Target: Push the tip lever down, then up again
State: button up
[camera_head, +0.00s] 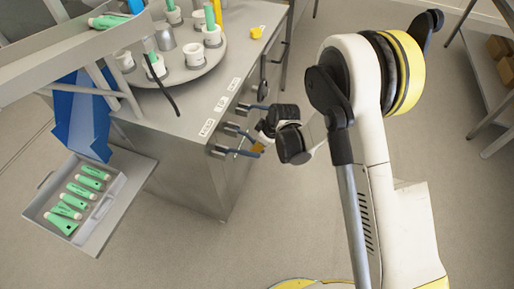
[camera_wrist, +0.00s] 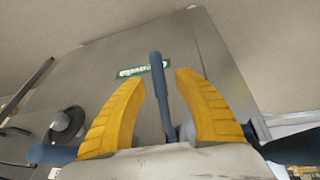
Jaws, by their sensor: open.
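Several blue-grey levers stick out from the side of the grey machine in the head view: an upper lever (camera_head: 254,106), a middle lever (camera_head: 236,130) and a lower lever (camera_head: 234,152). White labels (camera_head: 221,103) sit on the table edge above them, too small to read. I cannot tell which is the tip lever. My gripper (camera_head: 257,148) is at the lower levers, partly hidden by its own wrist. In the wrist view my gripper (camera_wrist: 160,105) is open, its yellow fingers on either side of a blue-grey lever (camera_wrist: 157,85). I see no clear contact.
The machine's turntable (camera_head: 190,68) carries white holders with tubes. A grey tray (camera_head: 112,205) of green-and-white tubes lies below a blue chute (camera_head: 82,120) at left. A shelf with boxes (camera_head: 498,48) stands at the far right. Floor between is clear.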

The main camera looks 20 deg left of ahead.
jog(key=shift+x, duration=0.75)
grip_shut()
jog(key=shift+w+r, duration=0.1)
